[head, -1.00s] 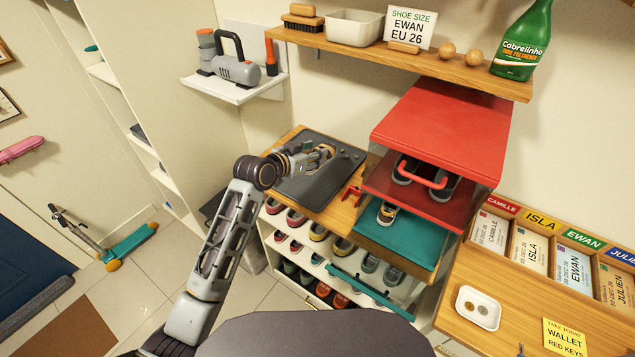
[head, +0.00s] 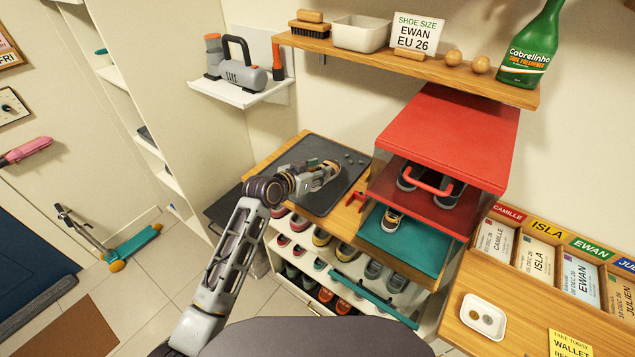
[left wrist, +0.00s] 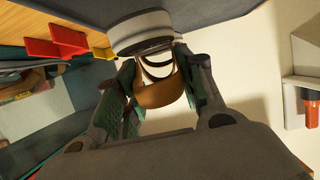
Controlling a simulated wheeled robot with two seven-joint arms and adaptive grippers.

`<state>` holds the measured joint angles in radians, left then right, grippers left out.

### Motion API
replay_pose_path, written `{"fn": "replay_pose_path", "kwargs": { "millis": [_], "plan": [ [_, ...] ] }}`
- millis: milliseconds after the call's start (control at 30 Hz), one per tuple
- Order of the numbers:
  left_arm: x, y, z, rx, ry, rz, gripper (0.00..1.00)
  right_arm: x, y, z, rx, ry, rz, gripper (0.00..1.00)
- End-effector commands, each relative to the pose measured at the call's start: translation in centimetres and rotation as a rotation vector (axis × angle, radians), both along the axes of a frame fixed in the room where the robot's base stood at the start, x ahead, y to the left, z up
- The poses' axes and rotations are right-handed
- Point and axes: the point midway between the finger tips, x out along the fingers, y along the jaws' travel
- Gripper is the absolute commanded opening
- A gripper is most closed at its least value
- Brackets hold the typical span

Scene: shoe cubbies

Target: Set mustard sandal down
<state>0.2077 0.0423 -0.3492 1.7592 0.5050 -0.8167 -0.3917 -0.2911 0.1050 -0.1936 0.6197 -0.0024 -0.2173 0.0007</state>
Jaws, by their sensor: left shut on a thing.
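My left gripper (head: 328,171) is over the dark grey mat (head: 290,196) on the wooden bench top. In the left wrist view its two fingers (left wrist: 160,95) are shut on the mustard sandal (left wrist: 158,94), with the mustard strap between them. The sandal's pale and dark sole is close against the mat at the top of that view; I cannot tell whether it touches. In the head view the gripper hides most of the sandal. My right gripper is not in view.
Right of the mat stand a red bracket (head: 355,199) and a red-topped cubby (head: 450,130) holding shoes, above a teal shelf (head: 400,240). Small pebble-like bits lie at the mat's back right. A wooden shelf (head: 420,72) hangs above. Shoe rows fill the rack below.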

Motion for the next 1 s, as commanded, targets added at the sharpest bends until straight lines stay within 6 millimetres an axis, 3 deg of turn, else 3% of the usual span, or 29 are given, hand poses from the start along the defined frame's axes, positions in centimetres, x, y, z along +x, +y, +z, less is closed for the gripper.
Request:
{"fn": "replay_pose_path", "kwargs": {
  "millis": [367, 733, 1000],
  "plan": [
    [0.0, 0.0, -0.3, -0.001, 0.0, 0.0, 0.05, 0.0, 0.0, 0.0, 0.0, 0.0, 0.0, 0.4],
    [0.0, 0.0, -4.0, -0.001, 0.002, 0.0, 0.05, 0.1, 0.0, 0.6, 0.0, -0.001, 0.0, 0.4],
    [-0.1, 0.0, -4.8, 0.001, 0.003, -0.001, 0.05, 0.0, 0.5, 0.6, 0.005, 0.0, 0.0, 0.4]
  ]
}}
